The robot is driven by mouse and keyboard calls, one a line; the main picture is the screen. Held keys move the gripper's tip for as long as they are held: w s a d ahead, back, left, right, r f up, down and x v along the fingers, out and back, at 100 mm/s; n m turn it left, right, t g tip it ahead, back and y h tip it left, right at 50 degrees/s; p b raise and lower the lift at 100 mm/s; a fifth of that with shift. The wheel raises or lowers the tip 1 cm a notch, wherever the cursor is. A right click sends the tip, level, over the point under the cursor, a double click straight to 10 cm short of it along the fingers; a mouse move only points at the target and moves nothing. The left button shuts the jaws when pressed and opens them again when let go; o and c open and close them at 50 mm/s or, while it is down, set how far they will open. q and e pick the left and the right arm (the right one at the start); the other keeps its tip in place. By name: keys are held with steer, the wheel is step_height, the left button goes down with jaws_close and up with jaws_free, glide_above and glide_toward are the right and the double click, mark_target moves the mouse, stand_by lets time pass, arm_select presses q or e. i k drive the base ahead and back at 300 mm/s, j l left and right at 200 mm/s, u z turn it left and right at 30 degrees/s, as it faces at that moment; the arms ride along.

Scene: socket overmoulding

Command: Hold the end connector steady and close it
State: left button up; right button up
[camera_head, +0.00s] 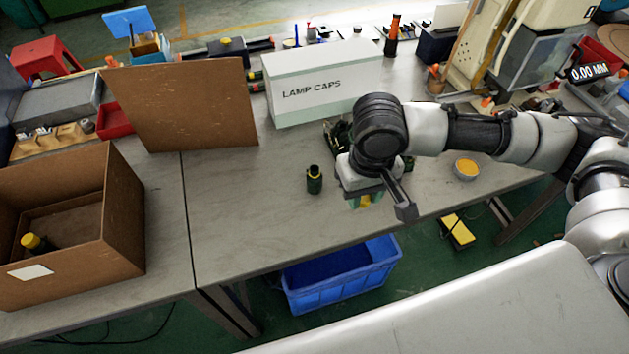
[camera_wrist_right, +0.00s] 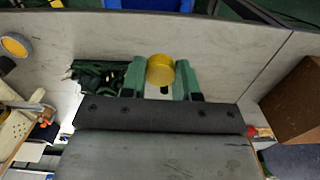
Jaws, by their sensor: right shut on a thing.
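My right gripper (camera_head: 366,200) is low over the front part of the bench. In the right wrist view its two green fingers (camera_wrist_right: 159,77) are shut on a round yellow piece (camera_wrist_right: 160,70), seen end-on. In the head view only a bit of yellow shows beneath the gripper, so I cannot tell whether this piece is joined to a connector body. A small dark green connector with a yellowish band (camera_head: 314,180) stands upright on the bench, left of the gripper and apart from it. My left gripper is not in view.
A dark green cable bundle (camera_wrist_right: 95,75) lies beside the gripper. A white LAMP CAPS box (camera_head: 325,85) stands behind. A brown open carton (camera_head: 105,215) at left holds a yellow-topped dark connector (camera_head: 36,243). A yellow-filled round item (camera_head: 467,170) is at right. A blue crate (camera_head: 340,275) sits below the bench edge.

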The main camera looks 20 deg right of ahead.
mark_target(313, 178)
steer(key=i+l+u, duration=0.15)
steer(key=l+u, duration=0.25)
steer(key=l, duration=0.5)
steer(key=l+u, duration=0.4)
steer(key=l, duration=0.55)
